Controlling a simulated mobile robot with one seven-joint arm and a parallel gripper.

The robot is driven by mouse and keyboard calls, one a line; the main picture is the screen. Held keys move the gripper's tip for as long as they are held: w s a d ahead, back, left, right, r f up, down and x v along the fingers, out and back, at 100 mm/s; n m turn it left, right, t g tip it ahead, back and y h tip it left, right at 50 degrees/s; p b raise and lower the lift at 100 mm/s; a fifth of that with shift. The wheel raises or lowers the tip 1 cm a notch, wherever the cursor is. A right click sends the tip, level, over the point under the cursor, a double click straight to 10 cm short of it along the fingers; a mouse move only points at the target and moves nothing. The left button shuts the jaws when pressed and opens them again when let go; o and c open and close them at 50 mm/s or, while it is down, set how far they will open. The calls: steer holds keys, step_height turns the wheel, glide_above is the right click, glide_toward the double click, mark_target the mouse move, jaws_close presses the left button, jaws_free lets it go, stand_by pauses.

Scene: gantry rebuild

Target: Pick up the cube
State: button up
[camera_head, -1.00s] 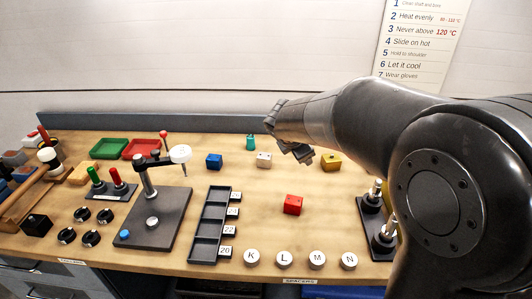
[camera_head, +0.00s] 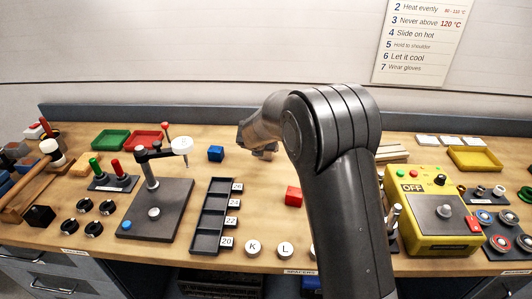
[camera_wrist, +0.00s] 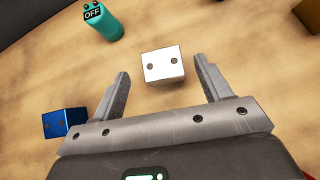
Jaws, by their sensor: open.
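My gripper (camera_wrist: 161,68) is open and empty in the wrist view, one finger on each side of a white cube (camera_wrist: 164,66) with two dark dots. The cube sits on the wooden bench, around the fingertips' line; I cannot tell the height gap. In the head view my arm hides the white cube. A blue cube (camera_head: 216,153) stands left of my gripper and also shows in the wrist view (camera_wrist: 65,122). A red cube (camera_head: 293,196) stands in front, beside my arm. A black cube (camera_head: 39,216) is at the far left.
A teal object (camera_wrist: 104,22) marked OFF stands beyond the white cube. A stand with a white-headed arm (camera_head: 151,210) and a dark slotted tray (camera_head: 210,222) are to the left. A yellow control box (camera_head: 428,237) is right of my arm. Bare wood surrounds the white cube.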

steer(key=shift+x, duration=2.7)
steer(key=shift+d, duration=0.1)
steer(key=shift+c, duration=0.5)
steer(key=c, duration=1)
steer(key=shift+c, duration=0.5)
steer(key=shift+r, duration=0.15)
